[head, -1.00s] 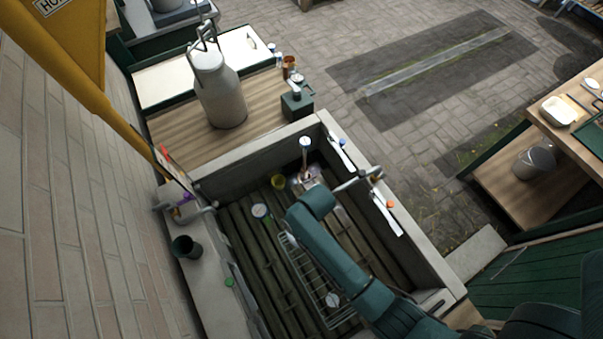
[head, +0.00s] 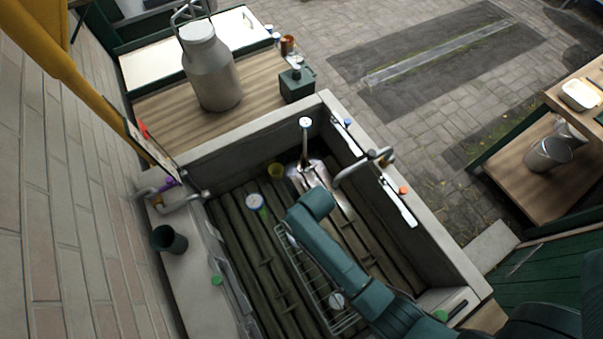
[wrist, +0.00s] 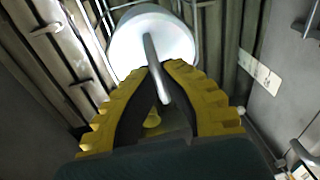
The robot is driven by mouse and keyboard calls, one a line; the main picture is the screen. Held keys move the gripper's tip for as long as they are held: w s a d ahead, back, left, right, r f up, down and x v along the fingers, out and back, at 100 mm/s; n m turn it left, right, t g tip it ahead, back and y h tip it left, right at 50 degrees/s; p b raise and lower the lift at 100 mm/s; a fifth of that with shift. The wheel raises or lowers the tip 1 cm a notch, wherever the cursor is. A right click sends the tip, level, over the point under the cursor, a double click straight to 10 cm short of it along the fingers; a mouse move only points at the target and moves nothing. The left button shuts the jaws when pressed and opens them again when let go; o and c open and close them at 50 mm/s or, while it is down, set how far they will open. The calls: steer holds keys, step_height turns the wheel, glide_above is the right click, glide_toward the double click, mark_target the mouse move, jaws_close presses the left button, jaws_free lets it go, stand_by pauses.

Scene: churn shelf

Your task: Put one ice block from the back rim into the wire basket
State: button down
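In the wrist view my gripper (wrist: 162,65) has its yellow ridged fingers closed in around a thin grey rod. The rod rises from a white round piece (wrist: 172,38) just past the fingertips. I cannot tell whether this piece is an ice block. The wire basket (head: 310,272) lies in the stone trough in the head view, partly behind my teal arm. A pale round piece (head: 337,300) shows at its near end. My gripper is hidden in the head view. No ice block is clearly recognisable on the trough's rims.
A curved metal tap (head: 362,168) juts over the trough's right wall. A dark green cup (head: 168,239) stands on the left rim. A large metal churn (head: 212,75) stands behind.

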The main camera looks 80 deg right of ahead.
step_height(320, 180, down, 16)
steer(key=b, duration=1)
steer(key=shift+f+b, duration=0.25)
steer(key=shift+b, duration=0.05)
steer(key=c, duration=0.5)
jaws_free()
steer(key=shift+c, duration=0.2)
step_height(320, 180, up, 12)
steer(key=p, duration=1.2)
stand_by(0.4)
stand_by(0.4)
